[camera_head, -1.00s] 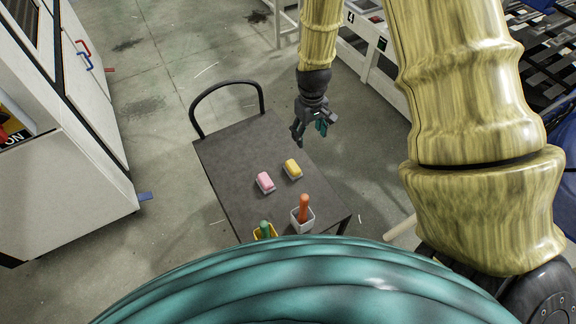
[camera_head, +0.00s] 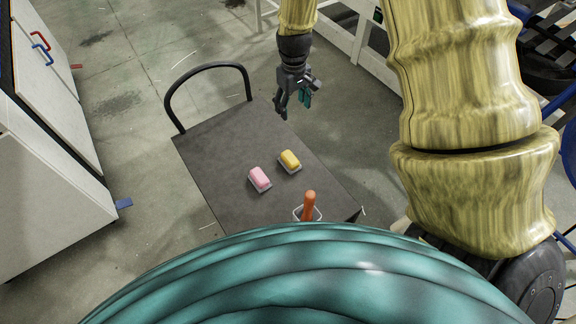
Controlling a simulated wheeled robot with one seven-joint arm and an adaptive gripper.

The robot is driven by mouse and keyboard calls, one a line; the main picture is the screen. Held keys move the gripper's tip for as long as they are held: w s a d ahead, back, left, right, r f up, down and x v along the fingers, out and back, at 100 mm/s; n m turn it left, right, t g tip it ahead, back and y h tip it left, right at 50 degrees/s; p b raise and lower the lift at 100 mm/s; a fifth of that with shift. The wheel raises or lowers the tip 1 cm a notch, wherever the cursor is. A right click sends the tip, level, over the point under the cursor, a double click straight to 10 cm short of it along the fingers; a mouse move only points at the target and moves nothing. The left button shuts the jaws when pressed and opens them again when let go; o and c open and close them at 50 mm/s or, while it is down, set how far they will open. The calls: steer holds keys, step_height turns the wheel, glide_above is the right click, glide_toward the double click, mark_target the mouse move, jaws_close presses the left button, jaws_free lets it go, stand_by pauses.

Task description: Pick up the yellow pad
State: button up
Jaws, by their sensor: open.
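The yellow pad (camera_head: 290,159) is a small rounded block resting on a light tray near the middle of the dark table (camera_head: 215,150). A similar pink pad (camera_head: 260,177) on its own light tray lies just left of it and nearer to me. My gripper (camera_head: 292,112) hangs from the arm at the top centre, above the table's far right edge. It is open and empty, with its fingers pointing down. In the picture it is above the yellow pad and apart from it. Its exact height above the table is hard to tell.
A white container (camera_head: 316,214) with an orange handle (camera_head: 309,203) stands at the near table edge, partly hidden by my body. A black curved rail (camera_head: 205,74) rises at the table's far end. A white cabinet (camera_head: 50,185) stands at left. Floor between them is clear.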

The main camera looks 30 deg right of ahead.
steer(key=b, duration=1.8)
glide_above(290, 157)
step_height(290, 157, down, 19)
steer(key=shift+s+f, duration=0.2)
steer(key=shift+f, duration=2.85)
steer(key=shift+w+f, duration=0.2)
steer(key=shift+f, duration=2.4)
steer(key=c, duration=1.1)
steer(key=shift+r, duration=0.1)
step_height(290, 157, up, 10)
steer(key=shift+f, duration=0.1)
